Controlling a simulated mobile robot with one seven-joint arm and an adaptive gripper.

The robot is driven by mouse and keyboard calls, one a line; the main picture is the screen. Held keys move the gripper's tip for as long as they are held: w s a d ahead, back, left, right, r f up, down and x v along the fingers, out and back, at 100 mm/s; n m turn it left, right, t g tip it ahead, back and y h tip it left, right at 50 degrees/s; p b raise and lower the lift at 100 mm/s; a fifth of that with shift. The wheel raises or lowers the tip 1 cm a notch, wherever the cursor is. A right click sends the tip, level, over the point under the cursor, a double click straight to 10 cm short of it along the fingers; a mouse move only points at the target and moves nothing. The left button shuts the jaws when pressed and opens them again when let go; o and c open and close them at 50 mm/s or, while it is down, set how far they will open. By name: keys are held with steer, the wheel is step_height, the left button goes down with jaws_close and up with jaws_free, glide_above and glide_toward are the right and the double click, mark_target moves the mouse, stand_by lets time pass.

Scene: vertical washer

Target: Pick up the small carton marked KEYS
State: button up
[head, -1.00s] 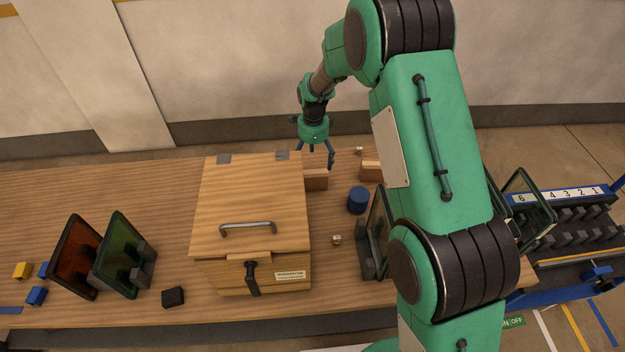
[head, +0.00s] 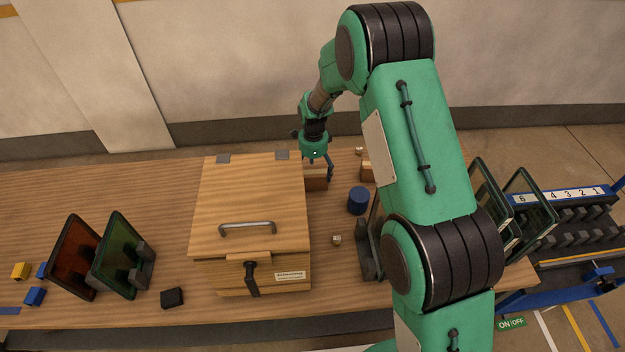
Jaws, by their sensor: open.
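A small brown carton (head: 316,182) stands behind the right back corner of the large wooden box, partly hidden by it. A second small brown carton (head: 367,173) stands to its right, partly covered by my arm. No KEYS marking can be read on either, so I cannot tell which one bears it. My gripper (head: 318,170) points down at the first carton, with its fingers open around or just above its top. I cannot tell whether they touch it.
The wooden box (head: 245,205) with a lid handle fills the table's middle. A blue cylinder (head: 358,201) and a small light cube (head: 337,240) lie to its right. Glass panels in holders (head: 122,255) stand at left. A numbered rack (head: 570,225) is at right.

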mark_target(313, 179)
steer(key=shift+a+f+b, duration=0.1)
steer(key=shift+f+b, duration=0.2)
steer(key=shift+f, duration=2.1)
steer(key=c, duration=1.6)
steer(key=shift+o, duration=0.2)
steer(key=shift+r, duration=0.2)
step_height(313, 179, up, 10)
steer(key=shift+f+p, duration=0.15)
steer(key=shift+p, duration=0.45)
